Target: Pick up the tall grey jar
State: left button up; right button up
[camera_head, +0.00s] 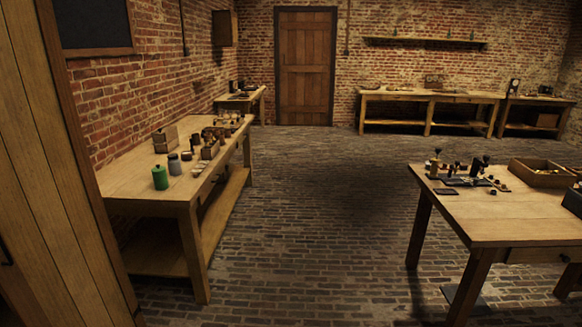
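A grey jar (174,165) with a dark top stands upright on the long wooden table (130,178) at the left. It looks like the tall grey jar, though it is small in the picture. A larger green jar (160,178) stands in front of it, to the left. A shorter grey jar or lid (186,156) sits just behind it, to the right. Neither of my grippers is in view.
A wooden box (166,139) and several small items stand farther back on the left table. Another table (510,215) with instruments and a tray (541,173) stands at the right. The brick floor (320,220) between them is clear. A wooden cabinet (50,150) fills the left edge.

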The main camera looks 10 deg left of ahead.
aim_at(175, 169)
jog(key=u, duration=0.4)
jog(key=i, duration=2.05)
jog(key=u, duration=1.05)
jog(key=i, duration=1.85)
jog(key=u, duration=0.45)
